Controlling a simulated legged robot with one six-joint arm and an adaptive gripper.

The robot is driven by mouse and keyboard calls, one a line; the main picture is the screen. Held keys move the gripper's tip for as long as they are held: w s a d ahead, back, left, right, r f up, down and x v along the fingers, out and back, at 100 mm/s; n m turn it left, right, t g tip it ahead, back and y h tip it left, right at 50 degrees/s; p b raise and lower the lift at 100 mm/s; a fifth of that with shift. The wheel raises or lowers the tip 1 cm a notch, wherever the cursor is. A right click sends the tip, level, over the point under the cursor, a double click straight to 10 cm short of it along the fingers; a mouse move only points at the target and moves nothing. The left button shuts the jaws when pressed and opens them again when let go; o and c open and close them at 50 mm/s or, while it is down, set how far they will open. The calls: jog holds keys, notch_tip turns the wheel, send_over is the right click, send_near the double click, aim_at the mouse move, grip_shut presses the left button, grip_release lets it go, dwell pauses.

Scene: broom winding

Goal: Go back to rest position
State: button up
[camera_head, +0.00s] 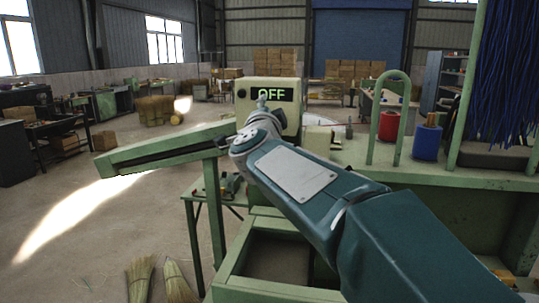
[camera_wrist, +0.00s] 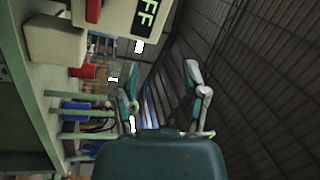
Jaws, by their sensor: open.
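My gripper (camera_wrist: 165,98) shows in the wrist view with its two fingers spread wide apart and nothing between them. In the head view my arm reaches from the lower right toward a cream control box, and the gripper itself is mostly hidden behind the arm's wrist. The control box (camera_head: 290,118) has a black panel reading OFF (camera_head: 271,94). The box also shows at the top of the wrist view (camera_wrist: 115,15), turned sideways. I cannot tell from these frames how far the gripper is from the box.
A green workbench (camera_head: 455,180) carries a green hoop frame (camera_head: 373,120), a red spool (camera_head: 389,126) and a blue spool (camera_head: 427,142). A long green rail (camera_head: 150,152) extends left. Blue bristles (camera_head: 508,70) hang at the right. Straw bundles (camera_head: 140,277) stand below. The floor at left is open.

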jog(key=s+d+f+n+g, duration=0.4)
jog(key=s+d+f+g, duration=0.1)
jog(key=s+f, duration=0.5)
jog(key=s+d+f+n+g+y, duration=0.1)
jog(key=s+d+f+n+g, duration=0.3)
jog(key=s+f, duration=0.6)
jog(key=s+d+f+n+g, duration=0.5)
jog(key=s+d+f, duration=0.2)
jog(key=s+f, duration=0.4)
jog(key=s, duration=0.4)
jog(key=shift+s+d+n+g, duration=0.15)
jog(key=shift+s+n+g, duration=0.15)
jog(key=shift+s+n, duration=0.1)
jog(key=shift+w, duration=0.1)
